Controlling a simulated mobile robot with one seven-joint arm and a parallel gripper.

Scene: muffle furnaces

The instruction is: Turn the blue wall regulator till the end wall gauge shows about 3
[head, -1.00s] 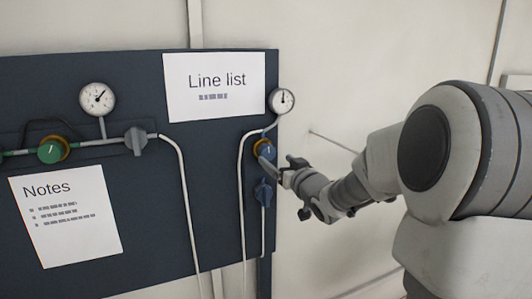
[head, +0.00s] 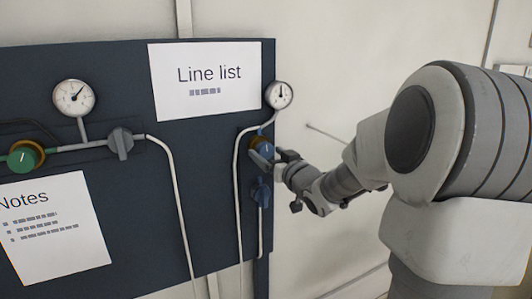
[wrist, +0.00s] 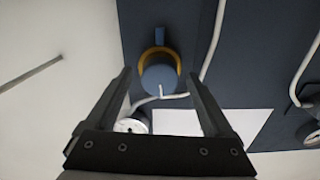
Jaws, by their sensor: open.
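The blue regulator knob (head: 262,148) with a yellow collar is on the right edge of the dark wall panel. In the wrist view the blue knob (wrist: 159,78) lies between and just beyond the tips of my gripper (wrist: 160,82). My gripper (head: 272,158) is open, its fingers on either side of the knob; contact cannot be told. The round white gauge (head: 279,95) is above the knob; its needle points about straight up and its numbers are too small to read. In the wrist view the gauge (wrist: 131,125) is partly hidden behind my gripper.
A blue-grey valve handle (head: 261,192) is just below the regulator. A green knob (head: 25,156), another gauge (head: 74,97) and a grey valve (head: 121,142) are on the left. White pipes (head: 238,200) run down the panel. Wall right of the panel is mostly bare.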

